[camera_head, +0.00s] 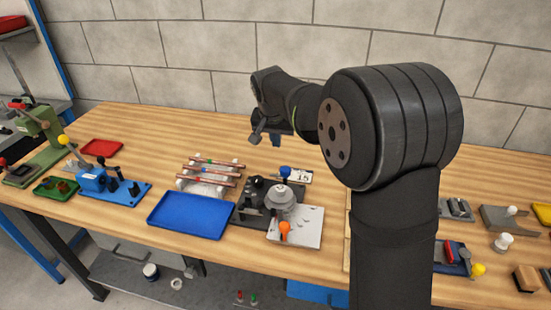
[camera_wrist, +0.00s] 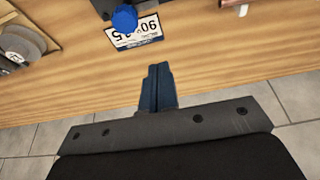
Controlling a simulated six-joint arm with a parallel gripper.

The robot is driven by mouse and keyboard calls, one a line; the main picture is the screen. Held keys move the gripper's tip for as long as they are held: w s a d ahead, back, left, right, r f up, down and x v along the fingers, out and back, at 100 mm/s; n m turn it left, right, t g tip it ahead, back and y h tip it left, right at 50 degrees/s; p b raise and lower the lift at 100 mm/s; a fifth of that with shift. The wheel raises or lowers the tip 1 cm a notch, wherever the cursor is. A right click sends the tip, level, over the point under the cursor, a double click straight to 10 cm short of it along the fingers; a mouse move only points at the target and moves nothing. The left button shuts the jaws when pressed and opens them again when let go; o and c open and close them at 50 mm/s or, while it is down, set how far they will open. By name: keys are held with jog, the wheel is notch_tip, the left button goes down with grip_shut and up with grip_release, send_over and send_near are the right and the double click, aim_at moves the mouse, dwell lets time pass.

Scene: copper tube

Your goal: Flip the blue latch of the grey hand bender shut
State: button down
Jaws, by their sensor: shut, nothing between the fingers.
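The grey hand bender (camera_head: 283,203) stands on the workbench near the middle of the head view, with a round grey disc and an orange knob at the front. Its blue latch knob (camera_head: 285,172) rises at the back; whether the latch is open or shut cannot be told. In the wrist view the blue knob (camera_wrist: 124,18) shows at the top edge, and the rest of the bender is mostly out of frame. My gripper (camera_head: 275,141) is above the bench behind the bender, apart from the knob. In the wrist view its dark blue fingers (camera_wrist: 157,68) are together and empty.
A white number card (camera_head: 300,176) lies beside the blue knob. A blue tray (camera_head: 190,216) and a rack of copper tubes (camera_head: 208,176) are to the left. A blue bender (camera_head: 112,183) stands farther left.

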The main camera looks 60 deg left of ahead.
aim_at(272, 174)
jog(key=x, duration=1)
jog(key=shift+s+d+r, duration=0.25)
jog(key=shift+s+d, duration=1.15)
jog(key=shift+s+d+n+g+y, duration=0.1)
jog(key=shift+s+n+g+y, duration=0.05)
jog(key=shift+n, duration=0.45)
jog(key=shift+s+d+n+g+y, duration=0.1)
jog(key=shift+s+n+g+y, duration=0.05)
jog(key=shift+n, duration=0.45)
jog(key=shift+s+d+n, duration=0.1)
jog(key=shift+n, duration=0.4)
jog(key=n, duration=0.1)
jog(key=n+g, duration=0.1)
jog(key=shift+s+d+n, duration=0.4)
jog(key=shift+s+d+f, duration=0.1)
jog(key=shift+s+d, duration=0.1)
jog(key=shift+d, duration=0.95)
jog(key=shift+w+a, duration=0.1)
